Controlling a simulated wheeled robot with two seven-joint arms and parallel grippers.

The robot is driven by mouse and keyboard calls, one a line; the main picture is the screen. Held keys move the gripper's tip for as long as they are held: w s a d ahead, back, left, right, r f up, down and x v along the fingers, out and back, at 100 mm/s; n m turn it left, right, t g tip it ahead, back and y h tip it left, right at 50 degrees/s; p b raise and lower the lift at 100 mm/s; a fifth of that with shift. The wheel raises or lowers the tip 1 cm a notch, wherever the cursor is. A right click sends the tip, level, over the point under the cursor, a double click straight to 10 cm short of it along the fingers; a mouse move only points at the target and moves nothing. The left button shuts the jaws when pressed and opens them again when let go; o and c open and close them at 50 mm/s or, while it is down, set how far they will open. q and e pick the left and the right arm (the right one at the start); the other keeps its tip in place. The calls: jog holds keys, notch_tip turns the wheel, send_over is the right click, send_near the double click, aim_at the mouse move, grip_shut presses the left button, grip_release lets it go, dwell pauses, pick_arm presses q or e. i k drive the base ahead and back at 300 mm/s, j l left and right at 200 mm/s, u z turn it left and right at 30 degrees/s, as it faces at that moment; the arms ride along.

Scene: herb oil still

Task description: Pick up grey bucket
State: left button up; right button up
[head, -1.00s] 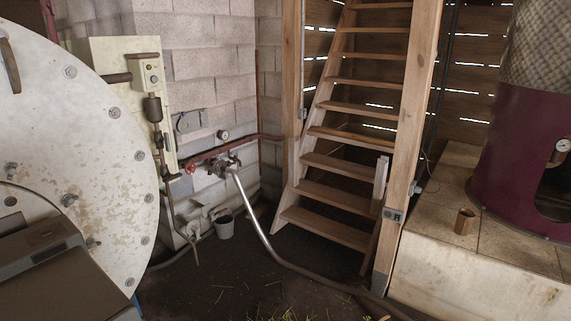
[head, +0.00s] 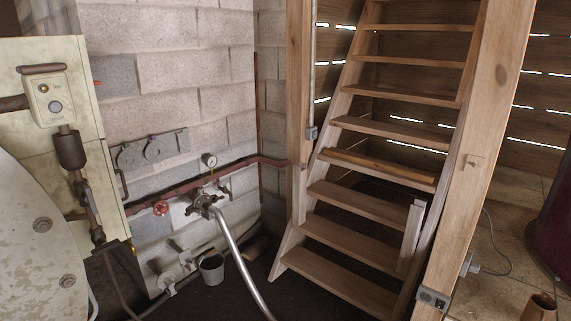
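The grey bucket (head: 212,269) is small and stands upright on the dark floor by the foot of the block wall. It is in the lower middle-left of the head view, left of the bent metal pipe. Its thin handle and open top show. Neither of my grippers is in view.
A silver pipe (head: 240,262) runs from a valve (head: 206,203) on the wall down to the floor, just right of the bucket. A wooden staircase (head: 360,208) stands to the right. A pale boiler (head: 38,245) and control panel (head: 48,110) stand left.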

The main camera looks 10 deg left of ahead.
aim_at(211, 264)
jog(key=i+j+u, duration=0.2)
jog(key=i, duration=0.55)
jog(key=i+l+u, duration=0.2)
jog(key=i, duration=0.5)
jog(key=i+u, duration=0.25)
jog(key=i, duration=0.5)
